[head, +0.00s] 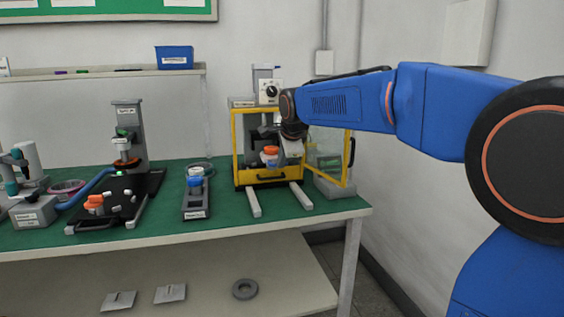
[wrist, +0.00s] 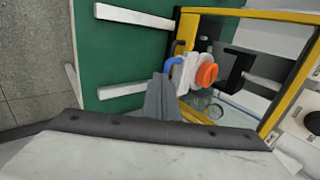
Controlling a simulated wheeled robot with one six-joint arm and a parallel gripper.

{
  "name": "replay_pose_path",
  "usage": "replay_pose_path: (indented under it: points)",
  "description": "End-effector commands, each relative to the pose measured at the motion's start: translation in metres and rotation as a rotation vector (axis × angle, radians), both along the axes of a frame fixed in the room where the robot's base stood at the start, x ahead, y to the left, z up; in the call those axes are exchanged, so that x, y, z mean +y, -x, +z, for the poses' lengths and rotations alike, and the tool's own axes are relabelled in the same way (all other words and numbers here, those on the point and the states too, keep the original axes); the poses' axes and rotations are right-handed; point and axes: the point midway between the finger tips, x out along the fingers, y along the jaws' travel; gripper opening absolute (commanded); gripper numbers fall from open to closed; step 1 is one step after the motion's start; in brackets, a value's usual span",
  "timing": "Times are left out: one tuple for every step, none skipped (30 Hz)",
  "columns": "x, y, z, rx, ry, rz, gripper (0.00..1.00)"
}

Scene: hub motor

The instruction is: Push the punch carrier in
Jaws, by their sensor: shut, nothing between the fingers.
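The yellow-framed press (head: 238,150) stands at the right end of the green bench. What looks like the punch carrier, a white block with an orange round part (wrist: 206,74) and a blue piece, sits at the frame's open front. Its orange top (head: 270,150) also shows in the head view. My gripper (wrist: 162,88) is shut and empty, its grey fingers close beside the blue and white side of the carrier. I cannot tell whether they touch. In the head view my gripper (head: 294,147) is at the press opening and partly hides the inside.
Two pale rails (head: 253,201) stick out from the press toward the bench's front edge. A yellow-framed door (head: 348,165) stands open at the right. Bare green bench lies between.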

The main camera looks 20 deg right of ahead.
Motion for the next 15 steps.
replay_pose_path:
  points:
    - [0.000, -0.002, 0.000, 0.001, 0.000, 0.000, 0.00]
    - [0.000, -0.005, 0.000, 0.001, 0.000, 0.000, 0.00]
    - [0.000, -0.009, 0.000, 0.000, 0.000, 0.000, 0.00]
    - [0.000, -0.013, 0.000, 0.000, 0.000, 0.000, 0.00]
    - [0.000, -0.017, 0.000, 0.001, 0.001, -0.001, 0.00]
    - [0.000, -0.024, -0.001, 0.002, 0.001, -0.001, 0.00]
    - [0.000, -0.030, 0.000, 0.001, 0.001, -0.001, 0.00]
    - [0.000, -0.035, 0.000, 0.001, 0.000, -0.001, 0.00]
    - [0.000, -0.042, -0.001, 0.002, 0.000, -0.001, 0.00]
    - [0.000, -0.047, -0.001, 0.001, 0.000, -0.001, 0.00]
    - [0.000, -0.052, -0.001, 0.001, -0.001, -0.001, 0.00]
    - [0.000, -0.058, -0.001, 0.002, -0.001, -0.001, 0.00]
    - [0.000, -0.062, -0.001, 0.002, -0.001, -0.001, 0.00]
    - [0.000, -0.065, 0.000, 0.001, -0.001, -0.001, 0.00]
    - [0.000, -0.069, -0.001, 0.002, -0.001, -0.001, 0.00]
